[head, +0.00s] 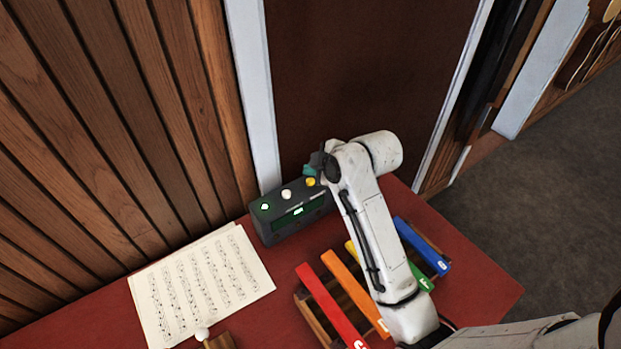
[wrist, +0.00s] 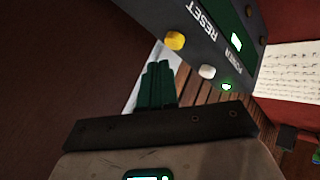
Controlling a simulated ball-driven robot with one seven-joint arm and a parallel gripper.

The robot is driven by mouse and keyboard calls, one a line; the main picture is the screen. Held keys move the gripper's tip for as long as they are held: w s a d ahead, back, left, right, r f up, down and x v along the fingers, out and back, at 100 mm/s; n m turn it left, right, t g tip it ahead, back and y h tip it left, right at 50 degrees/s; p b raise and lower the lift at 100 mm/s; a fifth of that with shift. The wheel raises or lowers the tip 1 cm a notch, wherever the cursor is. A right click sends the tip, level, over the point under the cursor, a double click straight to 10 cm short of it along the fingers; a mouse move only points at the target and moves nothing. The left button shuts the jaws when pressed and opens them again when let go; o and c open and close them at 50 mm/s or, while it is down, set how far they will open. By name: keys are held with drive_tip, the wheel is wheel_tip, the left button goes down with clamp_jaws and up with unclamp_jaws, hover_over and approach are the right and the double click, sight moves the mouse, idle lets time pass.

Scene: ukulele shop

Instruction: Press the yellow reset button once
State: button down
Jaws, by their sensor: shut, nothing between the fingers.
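The yellow reset button (head: 310,182) is on top of a dark box (head: 283,226) with a small green display, at its right end. In the wrist view the yellow button (wrist: 175,40) is near the word RESET on the box (wrist: 213,52). My gripper (wrist: 158,68) is shut and empty; its dark green fingertips are just below the yellow button in that picture, and I cannot tell whether they touch it. In the head view my gripper (head: 316,160) is beside the button's far side, partly hidden by my wrist.
A white button (head: 286,194) and a green-lit button (head: 265,206) share the box top. Sheet music (head: 202,287) lies left on the red table (head: 262,312). A xylophone with coloured bars (head: 332,303) stands under my arm. A slatted wood wall (head: 110,130) rises behind.

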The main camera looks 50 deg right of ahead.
wheel_tip(320, 180, up, 5)
drive_tip(key=p, duration=0.4)
drive_tip(key=shift+f, duration=0.1)
idle(0.8)
